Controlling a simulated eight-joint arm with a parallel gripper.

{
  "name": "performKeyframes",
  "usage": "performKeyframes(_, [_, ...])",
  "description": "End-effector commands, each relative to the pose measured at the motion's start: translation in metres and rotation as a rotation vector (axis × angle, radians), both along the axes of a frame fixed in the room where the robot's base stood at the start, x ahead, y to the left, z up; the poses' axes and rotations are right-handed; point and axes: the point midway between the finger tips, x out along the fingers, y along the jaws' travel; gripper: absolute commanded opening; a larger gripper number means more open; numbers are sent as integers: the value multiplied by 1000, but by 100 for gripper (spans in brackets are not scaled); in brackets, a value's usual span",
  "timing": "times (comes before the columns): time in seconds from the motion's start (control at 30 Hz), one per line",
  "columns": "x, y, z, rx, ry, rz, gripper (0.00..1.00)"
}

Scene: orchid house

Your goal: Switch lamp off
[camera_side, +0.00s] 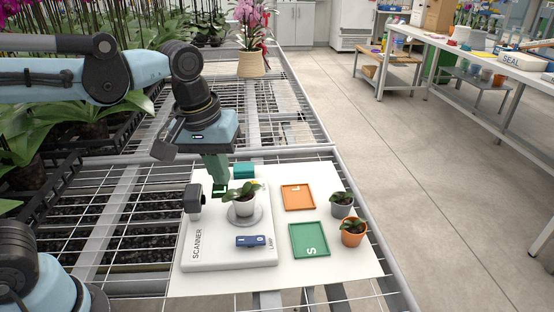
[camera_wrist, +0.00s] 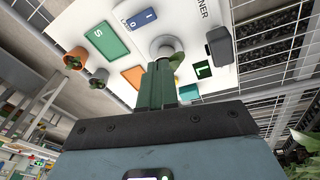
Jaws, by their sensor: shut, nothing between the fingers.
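The lamp switch (camera_side: 251,241) is a blue rocker with white marks, beside the word LAMP on the front of the white scanner base (camera_side: 200,262). It also shows at the top of the wrist view (camera_wrist: 141,18), with its O and I marks. I cannot tell which side is pressed. My gripper (camera_side: 221,182) is shut and empty, pointing down behind the plant in the white pot (camera_side: 244,207), apart from the switch. In the wrist view the closed green fingers (camera_wrist: 158,64) hide part of this plant. A small green lit display (camera_side: 219,190) is beside the fingertips.
A black scanner head (camera_side: 194,198) stands left of the pot. A teal block (camera_side: 244,170) lies behind it. An orange L tray (camera_side: 298,197), a green S tray (camera_side: 309,240), a grey pot (camera_side: 342,210) and an orange pot (camera_side: 353,238) are to the right.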

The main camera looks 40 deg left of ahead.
Motion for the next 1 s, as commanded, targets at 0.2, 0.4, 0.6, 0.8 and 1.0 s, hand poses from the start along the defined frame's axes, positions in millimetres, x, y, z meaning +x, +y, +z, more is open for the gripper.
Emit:
performKeyframes(0.2, [9,-26,8,13,151,180,0])
performKeyframes(0.4, [11,-37,10,35,214,272,0])
performKeyframes(0.6, [12,-39,10,40,226,291,0])
performKeyframes(0.8, [11,-39,10,40,225,290,0])
performKeyframes(1.0, [11,-39,1,39,224,289,0])
